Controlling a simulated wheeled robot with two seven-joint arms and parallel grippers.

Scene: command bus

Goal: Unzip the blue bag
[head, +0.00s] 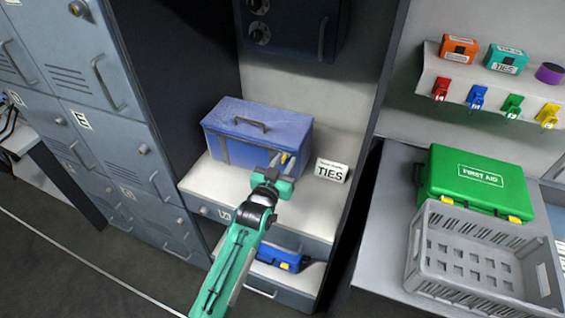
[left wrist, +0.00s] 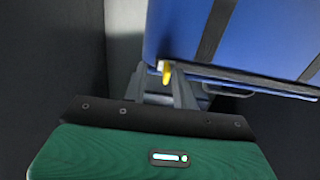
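The blue bag (head: 262,129) stands upright on a light shelf in an open bay, its dark handle on top. In the left wrist view its blue side (left wrist: 265,35) with dark straps fills the upper right. A small yellow zip pull (left wrist: 166,74) hangs at the bag's edge; it also shows in the head view (head: 284,158). My left gripper (head: 282,160) is at the bag's front right. In the left wrist view its fingers (left wrist: 160,78) look a little apart, with the yellow pull between them, nearer the right finger. My right gripper is out of view.
A TIES sign (head: 331,171) stands right of the gripper. A blue case (head: 280,260) sits in the lower compartment. Lockers (head: 95,125) line the left. A green first aid box (head: 475,182) and grey crate (head: 480,262) stand on the right counter.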

